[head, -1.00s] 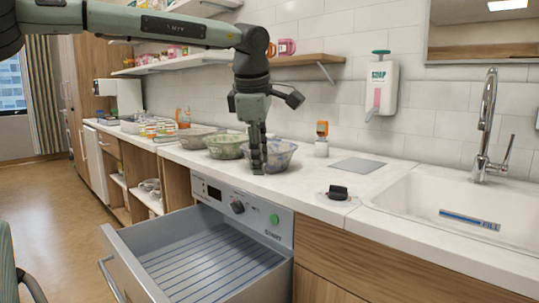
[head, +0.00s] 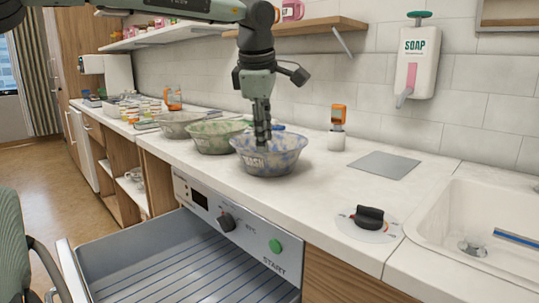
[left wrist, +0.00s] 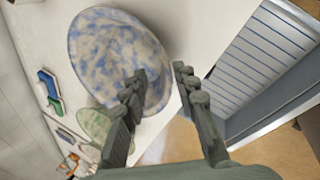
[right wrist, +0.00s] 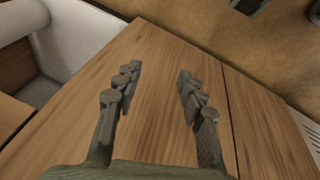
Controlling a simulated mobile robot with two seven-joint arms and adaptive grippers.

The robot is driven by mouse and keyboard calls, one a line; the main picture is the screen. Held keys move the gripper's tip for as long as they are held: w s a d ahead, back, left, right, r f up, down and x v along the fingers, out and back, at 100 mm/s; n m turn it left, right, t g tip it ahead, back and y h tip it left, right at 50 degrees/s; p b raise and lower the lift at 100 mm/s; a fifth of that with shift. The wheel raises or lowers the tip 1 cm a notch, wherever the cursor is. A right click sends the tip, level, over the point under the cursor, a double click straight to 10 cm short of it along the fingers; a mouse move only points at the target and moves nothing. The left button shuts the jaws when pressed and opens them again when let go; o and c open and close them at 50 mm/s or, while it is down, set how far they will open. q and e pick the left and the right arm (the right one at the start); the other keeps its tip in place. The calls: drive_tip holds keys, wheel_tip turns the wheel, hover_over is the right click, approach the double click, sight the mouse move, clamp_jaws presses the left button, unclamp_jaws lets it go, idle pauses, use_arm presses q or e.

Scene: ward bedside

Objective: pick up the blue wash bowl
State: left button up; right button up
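The blue wash bowl (head: 283,161), mottled blue and beige with lettering on its side, stands upright on the white counter, and also shows in the left wrist view (left wrist: 105,45). My left gripper (head: 262,138) points down at the bowl. In the left wrist view its fingers (left wrist: 160,72) are apart, one over the bowl's inside and the other just outside the rim; I cannot tell whether either touches. My right gripper (right wrist: 158,78) is open and empty in front of a wooden cabinet front (right wrist: 150,125).
A green mottled bowl (head: 212,141) and a greyish bowl (head: 178,129) stand close to the left. An orange-topped bottle (head: 337,138), a grey plate (head: 384,165) and a black knob (head: 369,216) are to the right. A metal drawer (head: 130,255) is open below.

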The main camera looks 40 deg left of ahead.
sight(265, 157)
use_arm(q)
drive_tip(key=x, duration=0.7)
drive_tip(key=shift+s+d+f, duration=0.1)
drive_tip(key=shift+s, duration=0.2)
clamp_jaws()
